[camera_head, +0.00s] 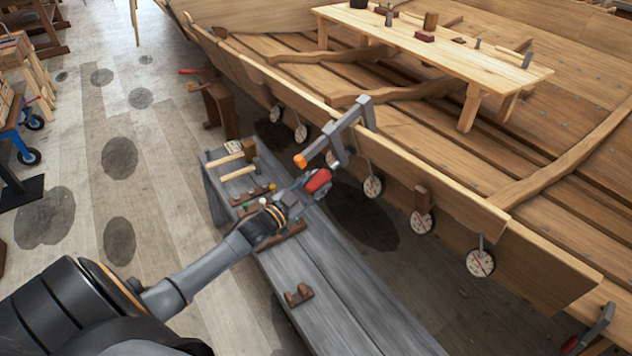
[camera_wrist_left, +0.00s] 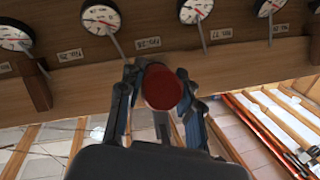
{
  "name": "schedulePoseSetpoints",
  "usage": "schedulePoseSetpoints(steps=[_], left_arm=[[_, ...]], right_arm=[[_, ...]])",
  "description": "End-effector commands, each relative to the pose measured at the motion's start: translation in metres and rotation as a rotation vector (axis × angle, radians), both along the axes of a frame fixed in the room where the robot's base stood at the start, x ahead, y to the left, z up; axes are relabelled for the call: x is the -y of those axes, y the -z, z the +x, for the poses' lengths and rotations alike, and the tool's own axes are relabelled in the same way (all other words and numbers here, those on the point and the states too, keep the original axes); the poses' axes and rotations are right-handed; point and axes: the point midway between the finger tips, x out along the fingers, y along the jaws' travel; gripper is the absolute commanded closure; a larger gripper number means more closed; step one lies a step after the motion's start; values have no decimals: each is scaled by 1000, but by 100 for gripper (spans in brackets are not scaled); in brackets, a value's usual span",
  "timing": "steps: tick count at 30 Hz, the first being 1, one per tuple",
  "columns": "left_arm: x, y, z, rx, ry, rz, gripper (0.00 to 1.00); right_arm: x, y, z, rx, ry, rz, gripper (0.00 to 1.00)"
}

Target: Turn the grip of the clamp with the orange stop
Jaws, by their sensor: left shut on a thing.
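The grey clamp (camera_head: 362,112) hangs over the top edge of the hull's side, with an orange stop (camera_head: 300,162) at the end of its bar. Its red grip (camera_head: 318,181) points down toward the grey bench. My left gripper (camera_head: 308,190) reaches in from the lower left and is shut on this red grip. In the left wrist view the round red end of the grip (camera_wrist_left: 162,88) sits between the two fingers. My right gripper is not in view.
A second clamp (camera_head: 600,325) sits on the hull at the lower right. Dial gauges (camera_head: 373,186) hang along the planking. A grey bench (camera_head: 335,285) with mallets (camera_head: 240,172) and small blocks (camera_head: 298,295) stands below my arm. Floor at left is largely open.

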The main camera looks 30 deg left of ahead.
Motion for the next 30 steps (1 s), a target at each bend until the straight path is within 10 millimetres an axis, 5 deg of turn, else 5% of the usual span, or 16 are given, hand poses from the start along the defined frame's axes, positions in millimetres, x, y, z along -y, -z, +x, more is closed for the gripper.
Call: schedulePoseSetpoints(steps=[30], left_arm=[[1,3,0,202,-286,719,97]], right_arm=[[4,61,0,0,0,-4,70]])
